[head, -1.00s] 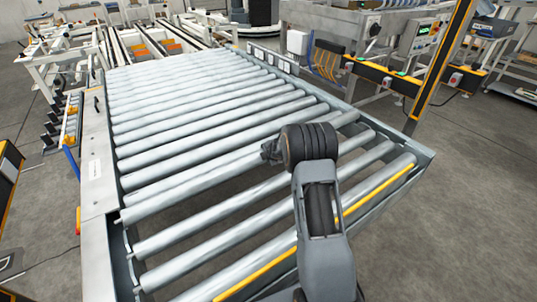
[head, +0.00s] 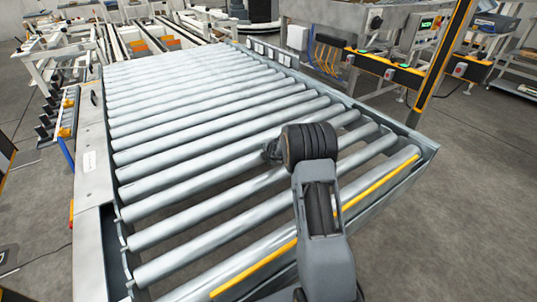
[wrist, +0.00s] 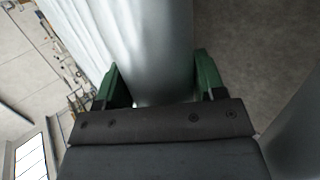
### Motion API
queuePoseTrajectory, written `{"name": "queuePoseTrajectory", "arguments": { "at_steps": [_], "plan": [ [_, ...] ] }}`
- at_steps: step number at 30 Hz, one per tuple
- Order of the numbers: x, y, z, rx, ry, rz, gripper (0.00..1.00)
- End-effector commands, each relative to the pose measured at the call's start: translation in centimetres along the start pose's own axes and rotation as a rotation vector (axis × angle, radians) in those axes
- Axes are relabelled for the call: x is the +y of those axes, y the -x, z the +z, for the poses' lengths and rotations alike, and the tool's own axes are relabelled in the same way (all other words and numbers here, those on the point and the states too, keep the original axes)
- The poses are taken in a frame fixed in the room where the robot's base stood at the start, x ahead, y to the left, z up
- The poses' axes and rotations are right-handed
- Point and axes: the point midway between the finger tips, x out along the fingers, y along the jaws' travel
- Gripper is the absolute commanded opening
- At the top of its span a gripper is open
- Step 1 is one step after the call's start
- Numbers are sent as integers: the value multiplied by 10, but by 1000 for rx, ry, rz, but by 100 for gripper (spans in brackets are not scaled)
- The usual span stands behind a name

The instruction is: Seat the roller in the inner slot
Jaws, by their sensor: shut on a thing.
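My gripper (head: 271,151) is over the roller bed, partly hidden behind my dark wrist in the head view. In the wrist view its green fingers (wrist: 160,78) stand on both sides of a grey metal roller (wrist: 155,40), shut on it. In the head view this roller (head: 205,187) runs left from my gripper, close to level with the other rollers. Its far right part is hidden by my arm. The slots at its ends are too small or hidden, so I cannot tell whether it sits in the inner slot.
The conveyor's left side rail (head: 90,160) and right side rail (head: 408,133) flank several parallel rollers. A yellow strip (head: 255,270) marks the near edge. A black-and-yellow post (head: 440,60) stands at right.

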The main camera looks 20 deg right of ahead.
Motion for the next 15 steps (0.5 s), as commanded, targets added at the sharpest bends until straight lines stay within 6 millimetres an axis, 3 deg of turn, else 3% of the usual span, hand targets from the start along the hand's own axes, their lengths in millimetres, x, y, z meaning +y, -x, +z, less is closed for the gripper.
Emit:
{"name": "queuePoseTrajectory", "arguments": {
  "at_steps": [11, 12, 15],
  "plan": [
    [-2, -1, -1, 2, 14, -1, 0],
    [-2, -1, -1, 2, 15, -1, 66],
    [-2, -1, -1, 2, 13, -1, 76]
  ]
}}
